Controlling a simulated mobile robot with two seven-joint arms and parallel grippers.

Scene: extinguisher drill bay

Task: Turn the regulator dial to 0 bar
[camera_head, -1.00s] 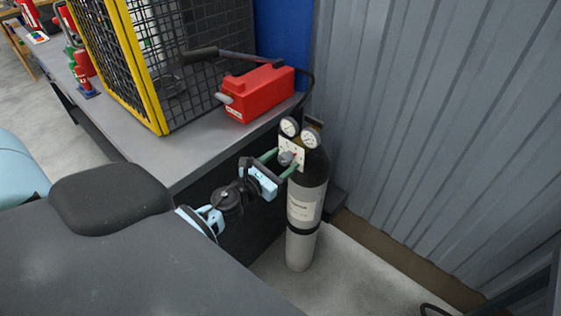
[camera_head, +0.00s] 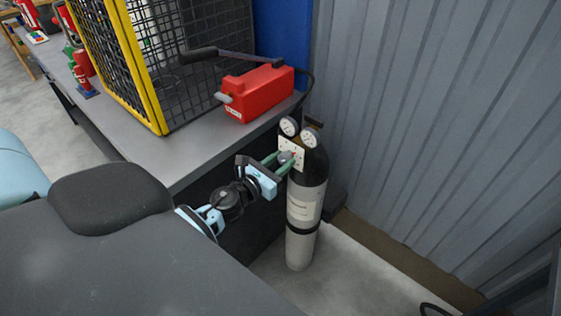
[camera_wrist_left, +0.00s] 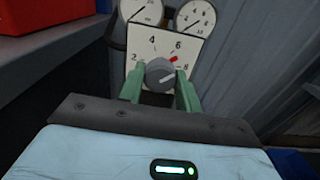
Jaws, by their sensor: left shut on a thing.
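The regulator dial is a grey knob (camera_wrist_left: 160,73) on a white plate (camera_wrist_left: 140,50) marked 2, 4, 6 and 8 in the left wrist view. A red mark on the plate or knob edge sits between 6 and 8. In the head view the knob (camera_head: 286,157) is on the front of the cylinder's regulator. My left gripper (camera_head: 282,163) has its green fingers shut on the knob; it also shows in the left wrist view (camera_wrist_left: 160,80). The 0 mark cannot be seen. My right gripper is not in view.
A grey cylinder (camera_head: 302,225) stands upright below two round gauges (camera_head: 289,126). A red pump box (camera_head: 262,92) lies on the grey bench (camera_head: 190,148) at the left. A corrugated wall (camera_head: 420,110) rises close behind, right of the cylinder.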

